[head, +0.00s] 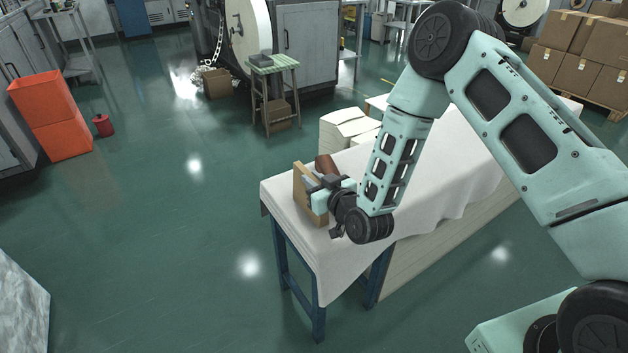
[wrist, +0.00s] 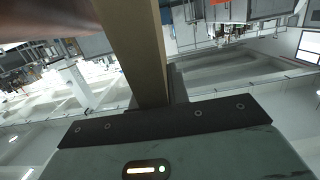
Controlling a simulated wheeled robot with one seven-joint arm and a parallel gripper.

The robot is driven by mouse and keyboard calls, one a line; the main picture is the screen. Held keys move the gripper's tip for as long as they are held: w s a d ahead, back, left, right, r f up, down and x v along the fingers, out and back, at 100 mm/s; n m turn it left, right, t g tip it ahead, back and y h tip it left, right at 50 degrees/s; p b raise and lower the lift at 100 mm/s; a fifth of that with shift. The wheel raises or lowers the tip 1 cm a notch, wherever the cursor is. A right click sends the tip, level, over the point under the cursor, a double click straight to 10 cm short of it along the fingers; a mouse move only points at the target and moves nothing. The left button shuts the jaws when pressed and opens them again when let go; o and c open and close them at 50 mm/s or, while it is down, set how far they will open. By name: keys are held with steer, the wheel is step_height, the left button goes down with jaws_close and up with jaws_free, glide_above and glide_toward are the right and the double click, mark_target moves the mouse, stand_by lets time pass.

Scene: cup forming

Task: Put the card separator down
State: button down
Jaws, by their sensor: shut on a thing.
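The card separator (head: 299,190) is a flat tan board at the near left end of the cloth-covered table. It stands roughly upright in the head view. My gripper (head: 318,192) is shut on it from the right. In the wrist view the separator (wrist: 138,45) runs as a tan strip from the top edge down to my gripper (wrist: 155,104). Its lower edge is partly hidden, so I cannot tell whether it touches the cloth.
A brown object (head: 324,163) is just behind the separator. The table's left edge is close to the separator. A green-topped stool (head: 273,64) stands beyond, on open floor.

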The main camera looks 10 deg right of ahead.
steer(key=shift+f, duration=0.15)
steer(key=c, duration=1.3)
jaws_free()
steer(key=shift+c, duration=0.2)
